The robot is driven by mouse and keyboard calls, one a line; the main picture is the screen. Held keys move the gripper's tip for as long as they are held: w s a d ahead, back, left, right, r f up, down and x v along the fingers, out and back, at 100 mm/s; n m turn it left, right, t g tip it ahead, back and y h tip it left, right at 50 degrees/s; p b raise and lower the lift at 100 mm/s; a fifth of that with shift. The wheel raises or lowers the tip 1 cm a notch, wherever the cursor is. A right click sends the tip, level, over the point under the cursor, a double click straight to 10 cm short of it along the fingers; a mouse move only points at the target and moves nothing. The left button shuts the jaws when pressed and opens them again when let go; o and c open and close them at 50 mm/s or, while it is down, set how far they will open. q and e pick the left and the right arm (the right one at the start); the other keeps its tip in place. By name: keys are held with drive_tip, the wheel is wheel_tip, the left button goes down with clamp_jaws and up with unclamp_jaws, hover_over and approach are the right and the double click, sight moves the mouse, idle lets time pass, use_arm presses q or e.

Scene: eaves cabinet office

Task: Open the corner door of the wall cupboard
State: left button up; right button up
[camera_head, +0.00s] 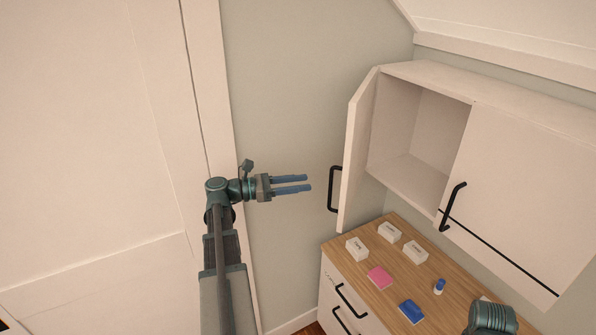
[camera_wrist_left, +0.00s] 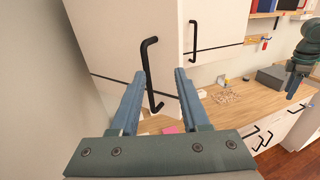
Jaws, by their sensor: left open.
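The wall cupboard (camera_head: 535,105) hangs on the right wall. Its corner door (camera_head: 358,150) stands swung out at the left end, and the empty compartment behind it shows. The door's black bar handle (camera_head: 334,190) is on its outer face, towards my left gripper. My left gripper (camera_head: 308,183) is open and empty, its blue fingers pointing at the handle with a small gap in the head view. In the left wrist view the handle (camera_wrist_left: 150,75) appears between the two fingers, ahead of them.
A wooden-topped drawer unit (camera_head: 345,228) stands below, with white boxes (camera_head: 389,232), a pink pad (camera_head: 380,278), a blue item (camera_head: 411,311) and a small bottle (camera_head: 439,287). The neighbouring cupboard door (camera_head: 510,170) is shut. Bare wall lies behind my left gripper.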

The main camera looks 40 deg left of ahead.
use_arm(q)
drive_tip(key=shift+s+d+r, duration=0.15)
drive_tip(key=shift+s+d, duration=0.85)
drive_tip(key=shift+s, duration=0.1)
drive_tip(key=shift+w, duration=0.1)
drive_tip(key=c, duration=0.6)
drive_tip(key=w+d+f+m+g, duration=0.1)
drive_tip(key=d, duration=0.1)
drive_tip(key=w+d+f+m+g, duration=0.1)
drive_tip(key=d+f, duration=0.1)
drive_tip(key=w+d+f+m+g+p, duration=0.1)
drive_tip(key=w+d+g, duration=0.1)
drive_tip(key=shift+w+d+f, duration=0.1)
drive_tip(key=shift+d+f, duration=0.15)
clamp_jaws()
drive_tip(key=w+d+f+m+g+y+p, duration=0.1)
drive_tip(key=w+d+f+m+g+y, duration=0.1)
drive_tip(key=d+f+m+g+y, duration=0.5)
drive_tip(key=w+d+f+m+g+p, duration=0.25)
drive_tip(key=d+f+m, duration=0.2)
drive_tip(key=d, duration=0.55)
drive_tip(key=w+d+r+m+y+p, duration=0.65)
drive_tip(key=w+r+y, duration=0.25)
drive_tip(key=r+y, duration=0.15)
drive_tip(key=s+a+f+n+b, duration=0.1)
drive_tip(key=a+f+b, duration=0.6)
drive_tip(key=a+f, duration=0.1)
drive_tip(key=shift+s+a+f+y, duration=0.35)
drive_tip(key=shift+a+y, duration=0.1)
drive_tip(key=shift+a, duration=0.3)
